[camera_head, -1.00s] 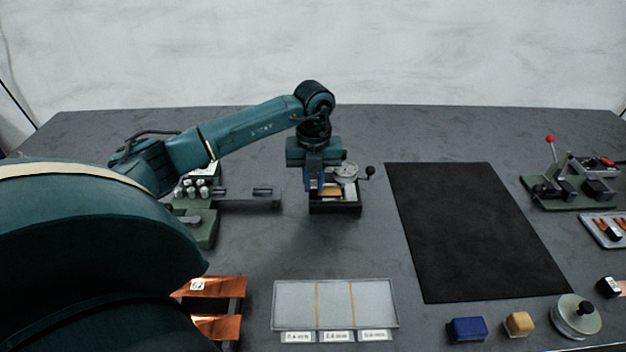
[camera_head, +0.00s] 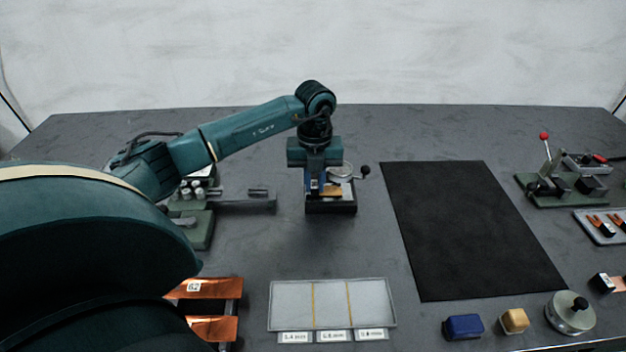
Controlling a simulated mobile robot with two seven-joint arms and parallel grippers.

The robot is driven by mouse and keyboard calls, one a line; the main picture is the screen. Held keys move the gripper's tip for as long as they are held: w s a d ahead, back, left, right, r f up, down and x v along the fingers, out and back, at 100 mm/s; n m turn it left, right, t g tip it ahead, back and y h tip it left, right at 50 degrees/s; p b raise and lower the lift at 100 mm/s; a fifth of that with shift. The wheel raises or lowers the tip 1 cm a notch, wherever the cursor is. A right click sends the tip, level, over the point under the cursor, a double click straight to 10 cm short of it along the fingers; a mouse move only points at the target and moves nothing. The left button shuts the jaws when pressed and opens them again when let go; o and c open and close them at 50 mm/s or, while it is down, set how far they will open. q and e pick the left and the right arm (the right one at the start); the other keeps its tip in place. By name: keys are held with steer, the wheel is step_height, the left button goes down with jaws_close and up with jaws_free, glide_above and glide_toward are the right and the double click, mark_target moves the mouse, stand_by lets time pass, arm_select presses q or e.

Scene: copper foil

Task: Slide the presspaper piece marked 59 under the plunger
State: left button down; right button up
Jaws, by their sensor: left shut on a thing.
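My left gripper (camera_head: 313,188) is at the thickness gauge (camera_head: 330,206) near the middle of the table, pointing down at its left side. It is shut on a small tan presspaper piece (camera_head: 330,190), which lies over the black gauge base. The number on the piece is too small to read. The gauge's round dial (camera_head: 341,171) and black-knobbed lever stand just right of the gripper. The plunger is hidden or too small to make out, so I cannot tell whether the piece is under it. My right gripper is not in view.
A grey tray (camera_head: 272,305) with three sections and labels lies in front. Copper pieces (camera_head: 212,328) lie on a rack at the front left. A black mat (camera_head: 470,230) is to the right. Blue (camera_head: 463,327) and tan (camera_head: 514,321) blocks and a round weight (camera_head: 570,314) are at the front right.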

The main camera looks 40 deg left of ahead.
arm_select(q)
steer(key=shift+w+d, duration=0.2)
steer(key=shift+d, duration=0.05)
stand_by(0.5)
steer(key=c, duration=1.7)
jaws_free()
steer(key=shift+r, duration=0.15)
steer(key=shift+w+d+r+p, duration=0.15)
steer(key=shift+r+p, duration=1.15)
steer(key=shift+r, duration=0.2)
steer(key=shift+c, duration=0.5)
steer(key=o, duration=0.5)
